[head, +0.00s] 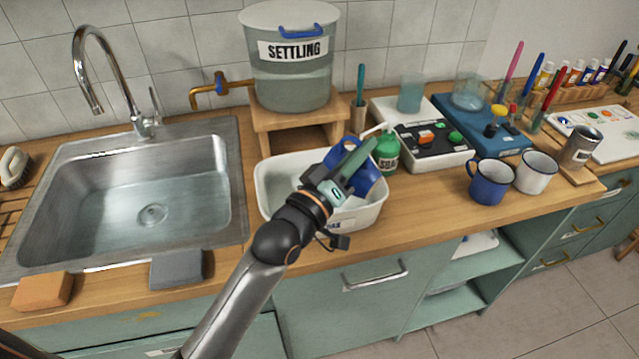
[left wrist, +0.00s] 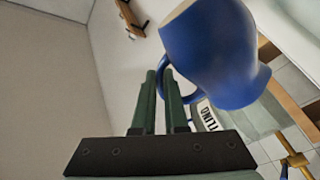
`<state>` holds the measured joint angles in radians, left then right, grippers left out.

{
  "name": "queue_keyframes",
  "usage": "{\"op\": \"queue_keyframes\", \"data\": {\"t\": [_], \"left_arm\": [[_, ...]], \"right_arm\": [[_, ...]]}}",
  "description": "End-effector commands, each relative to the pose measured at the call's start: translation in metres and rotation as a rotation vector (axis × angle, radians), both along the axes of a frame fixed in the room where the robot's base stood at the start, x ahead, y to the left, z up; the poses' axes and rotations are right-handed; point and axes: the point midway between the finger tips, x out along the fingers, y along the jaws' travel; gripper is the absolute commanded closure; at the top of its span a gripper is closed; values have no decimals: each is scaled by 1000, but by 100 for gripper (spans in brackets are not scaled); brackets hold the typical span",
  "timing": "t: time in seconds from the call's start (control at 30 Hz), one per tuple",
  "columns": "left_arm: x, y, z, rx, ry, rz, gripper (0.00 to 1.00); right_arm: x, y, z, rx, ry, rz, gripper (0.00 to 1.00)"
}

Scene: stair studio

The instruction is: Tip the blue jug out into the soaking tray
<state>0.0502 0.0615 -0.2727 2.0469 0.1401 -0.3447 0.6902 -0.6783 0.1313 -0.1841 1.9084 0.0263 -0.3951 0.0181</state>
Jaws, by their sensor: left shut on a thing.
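The blue jug (head: 369,181) is in my left gripper (head: 350,165), over the white soaking tray (head: 268,197) at the middle of the counter. The jug looks tilted, and my gripper hides part of it. In the left wrist view the jug (left wrist: 215,55) hangs beside the fingertips (left wrist: 168,88), which are shut on its handle. I cannot see anything pouring from it. The tray's label is partly hidden behind my arm, and so is part of its inside. My right gripper is not in view.
A settling bucket (head: 292,75) with a brass tap (head: 215,89) stands on a wooden stand behind the tray. A green soap bottle (head: 387,155) stands close to the tray's right. The sink (head: 140,190) is left, and a blue mug (head: 490,180) and white mug (head: 535,173) are right.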

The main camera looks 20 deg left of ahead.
Motion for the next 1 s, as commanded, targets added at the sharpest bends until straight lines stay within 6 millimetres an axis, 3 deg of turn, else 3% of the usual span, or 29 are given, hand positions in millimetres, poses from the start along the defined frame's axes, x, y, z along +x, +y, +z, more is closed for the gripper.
{"op": "queue_keyframes", "data": {"t": [0.03, 0.13, 0.23, 0.47, 0.67, 1.0], "left_arm": [[-3, -8, 8, 31, -9, -2, 100], [-7, -21, 10, 105, -33, -1, 100], [-9, -29, -8, 234, -73, -1, 100], [-14, -43, -2, 546, -181, 2, 100], [-22, -68, -11, 828, -280, 2, 100], [-30, -92, -46, 1133, -380, 4, 100]], "right_arm": [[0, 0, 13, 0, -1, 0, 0], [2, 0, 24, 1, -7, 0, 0], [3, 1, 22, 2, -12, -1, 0], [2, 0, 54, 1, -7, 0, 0], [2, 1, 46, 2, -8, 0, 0], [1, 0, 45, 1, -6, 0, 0]]}}
